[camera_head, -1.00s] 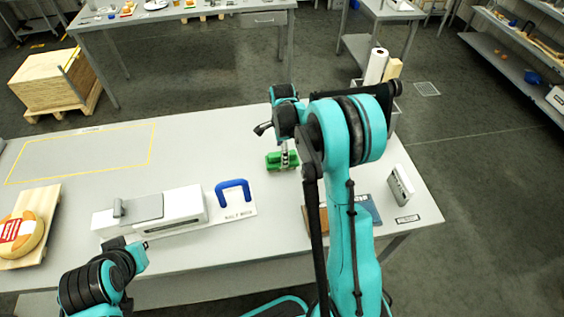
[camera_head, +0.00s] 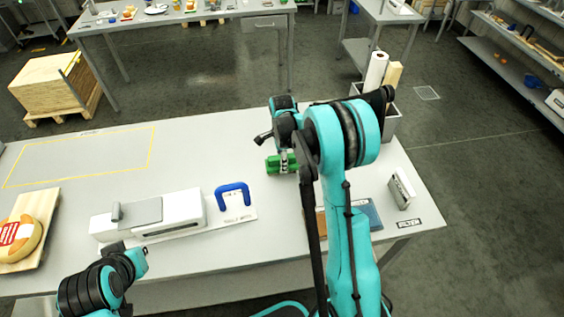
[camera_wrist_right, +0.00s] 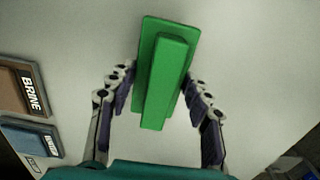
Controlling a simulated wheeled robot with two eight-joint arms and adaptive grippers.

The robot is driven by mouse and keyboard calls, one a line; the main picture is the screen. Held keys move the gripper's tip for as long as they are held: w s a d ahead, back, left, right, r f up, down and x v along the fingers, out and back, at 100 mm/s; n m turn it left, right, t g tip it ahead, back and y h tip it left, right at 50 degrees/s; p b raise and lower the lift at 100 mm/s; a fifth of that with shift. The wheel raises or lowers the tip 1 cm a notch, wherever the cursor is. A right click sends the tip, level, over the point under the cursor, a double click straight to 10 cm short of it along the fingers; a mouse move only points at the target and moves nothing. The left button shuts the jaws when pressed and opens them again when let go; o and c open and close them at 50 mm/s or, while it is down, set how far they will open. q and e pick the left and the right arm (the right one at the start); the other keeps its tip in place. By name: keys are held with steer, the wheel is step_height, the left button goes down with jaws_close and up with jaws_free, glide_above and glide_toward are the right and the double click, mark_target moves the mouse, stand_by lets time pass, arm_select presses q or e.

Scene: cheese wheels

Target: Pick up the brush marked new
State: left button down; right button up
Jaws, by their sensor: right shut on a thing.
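The green brush (camera_head: 272,165) is at the right part of the table, and it fills the middle of the right wrist view (camera_wrist_right: 162,75). No mark on it can be read. My right gripper (camera_head: 289,161) is shut on it, with one finger on each side of its body in the right wrist view (camera_wrist_right: 158,82). I cannot tell whether the brush still touches the table.
A white device (camera_head: 185,213) and a blue handle (camera_head: 232,187) lie left of the brush. A brown block marked BRINE (camera_wrist_right: 20,88) and a blue block (camera_wrist_right: 32,138) lie nearby. A grey bin (camera_head: 389,125) stands behind my right arm. The yellow-outlined area (camera_head: 85,155) is clear.

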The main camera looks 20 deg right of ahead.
step_height(320, 180, up, 5)
steer(key=shift+s+d+f+p, duration=0.1)
steer(key=shift+s+f+p, duration=0.1)
steer(key=shift+p, duration=0.4)
steer(key=s+d+r+p, duration=0.1)
steer(key=s+d+r, duration=0.5)
steer(key=s, duration=0.3)
steer(key=shift+s+r+p, duration=0.2)
steer(key=shift+p, duration=0.15)
steer(key=shift+d, duration=0.1)
steer(key=o, duration=0.4)
